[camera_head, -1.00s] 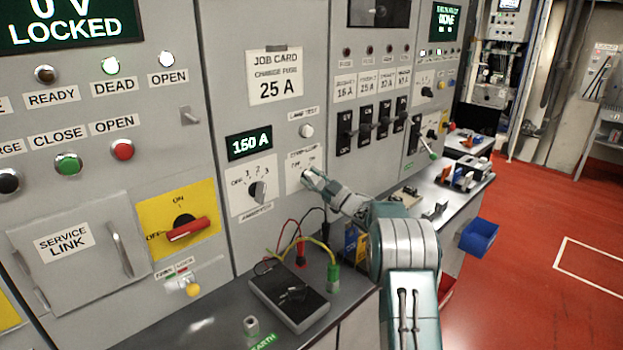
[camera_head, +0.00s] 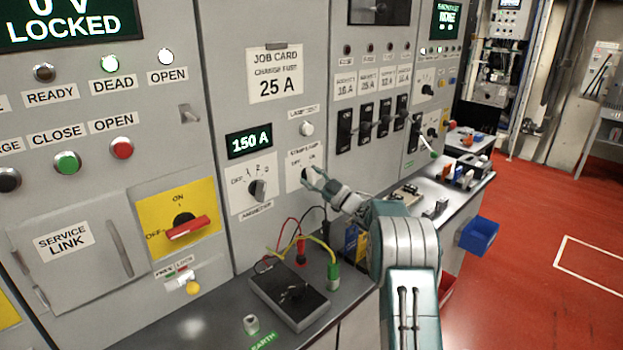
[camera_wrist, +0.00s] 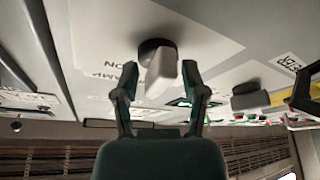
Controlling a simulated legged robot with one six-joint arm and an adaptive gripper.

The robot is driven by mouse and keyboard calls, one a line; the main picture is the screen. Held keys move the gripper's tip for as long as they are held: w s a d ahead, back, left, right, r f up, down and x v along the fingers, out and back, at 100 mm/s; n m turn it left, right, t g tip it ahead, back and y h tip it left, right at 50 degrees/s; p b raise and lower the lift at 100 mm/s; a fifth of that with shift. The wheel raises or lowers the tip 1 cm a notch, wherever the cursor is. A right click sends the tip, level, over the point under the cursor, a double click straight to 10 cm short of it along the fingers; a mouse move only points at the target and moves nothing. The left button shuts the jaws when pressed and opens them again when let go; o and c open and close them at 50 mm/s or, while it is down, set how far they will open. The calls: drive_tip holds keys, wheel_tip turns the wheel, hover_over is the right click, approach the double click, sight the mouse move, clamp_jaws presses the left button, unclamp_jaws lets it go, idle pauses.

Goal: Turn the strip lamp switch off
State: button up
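The strip lamp switch (camera_head: 305,174) is a small knob on a white label plate on the grey panel, under the lamp test button (camera_head: 306,129). In the wrist view it is a pale lever (camera_wrist: 160,72) on a dark round base, with part of the "ON" lettering beside it. My gripper (camera_head: 313,177) is at the switch with its fingers spread. In the wrist view my gripper (camera_wrist: 159,78) is open, one finger on each side of the lever, with a gap showing on both sides. I cannot tell which setting the lever points to.
The ammeter selector (camera_head: 257,190) is just left of the switch. Black breaker handles (camera_head: 365,128) are to its right. Below, a bench carries a black meter box (camera_head: 289,297) with cables and a green plug (camera_head: 333,277) close under my arm.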

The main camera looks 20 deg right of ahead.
sight(301, 139)
wheel_tip(301, 139, up, 10)
drive_tip(key=shift+f, duration=0.1)
drive_tip(key=shift+s+a+f, duration=0.1)
drive_tip(key=shift+a, duration=0.1)
idle(0.5)
